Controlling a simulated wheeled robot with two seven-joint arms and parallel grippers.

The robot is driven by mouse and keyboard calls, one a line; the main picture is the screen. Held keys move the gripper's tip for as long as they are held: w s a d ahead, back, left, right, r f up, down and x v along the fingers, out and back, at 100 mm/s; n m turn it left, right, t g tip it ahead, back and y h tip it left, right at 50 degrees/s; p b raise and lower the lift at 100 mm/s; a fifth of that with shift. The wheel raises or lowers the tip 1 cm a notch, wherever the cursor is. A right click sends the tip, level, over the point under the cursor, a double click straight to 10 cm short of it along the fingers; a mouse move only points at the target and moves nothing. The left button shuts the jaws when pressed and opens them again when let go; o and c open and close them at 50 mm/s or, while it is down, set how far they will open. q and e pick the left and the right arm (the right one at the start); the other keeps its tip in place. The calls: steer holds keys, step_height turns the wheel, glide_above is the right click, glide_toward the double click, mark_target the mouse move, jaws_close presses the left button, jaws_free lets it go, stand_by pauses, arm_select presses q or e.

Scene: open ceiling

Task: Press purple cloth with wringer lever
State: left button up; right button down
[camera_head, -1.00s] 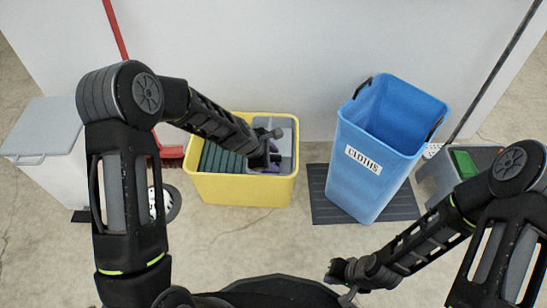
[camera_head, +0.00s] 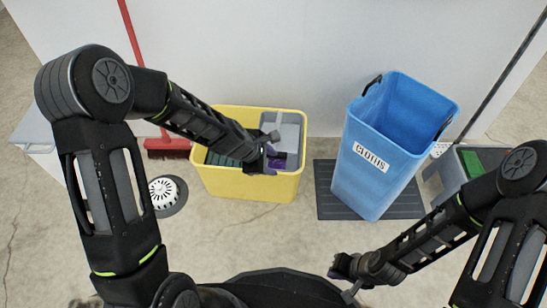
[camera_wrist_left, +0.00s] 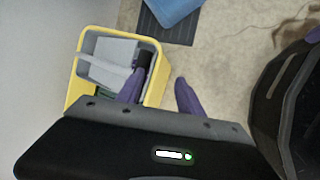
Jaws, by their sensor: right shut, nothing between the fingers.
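The yellow mop bucket (camera_head: 245,185) stands near the wall, with a grey wringer (camera_head: 291,125) in its right part. The wringer lever (camera_wrist_left: 108,70) is a light grey bar with a dark end in the left wrist view. My left gripper (camera_head: 268,157) is over the bucket's front right part. In the left wrist view its purple fingers (camera_wrist_left: 161,78) are open, one close to the lever's dark end; contact is unclear. A purple patch (camera_head: 279,163) by the wringer may be the cloth, but the gripper partly hides it. My right gripper (camera_head: 338,268) is shut and empty, low at the front.
A blue bin (camera_head: 365,185) marked CLOTHS stands on a dark mat (camera_head: 328,203) right of the bucket. A red broom (camera_head: 165,147) and a floor drain (camera_head: 165,193) are to the left. A grey container (camera_head: 447,180) stands at the right. Floor before the bucket is clear.

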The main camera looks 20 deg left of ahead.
arm_select(q)
steer(key=shift+s+a+r, duration=0.1)
steer(key=shift+s+r, duration=0.4)
steer(key=shift+s, duration=0.4)
steer(key=s+d+f+m+g, duration=0.2)
steer(key=s+d+f+m, duration=0.1)
steer(key=s+f+m, duration=0.7)
steer(key=s+d+f+m+g, duration=0.2)
steer(key=s+d+f+m, duration=0.2)
steer(key=s+f+m, duration=0.5)
steer(key=s+r+p, duration=0.2)
steer(key=r+p, duration=1.3)
steer(key=r, duration=0.2)
steer(key=s+d+r+p, duration=0.1)
steer(key=s+r+p, duration=0.1)
steer(key=r+p, duration=1.4)
steer(key=shift+d+r+n+h, duration=0.25)
steer(key=shift+r+n+h, duration=0.15)
steer(key=shift+r, duration=0.35)
arm_select(e)
step_height(320, 180, up, 31)
steer(key=s+a, duration=0.1)
steer(key=s, duration=0.1)
steer(key=shift+s+a+r+g, duration=0.15)
steer(key=shift+a+g, duration=0.15)
steer(key=shift+a, duration=0.05)
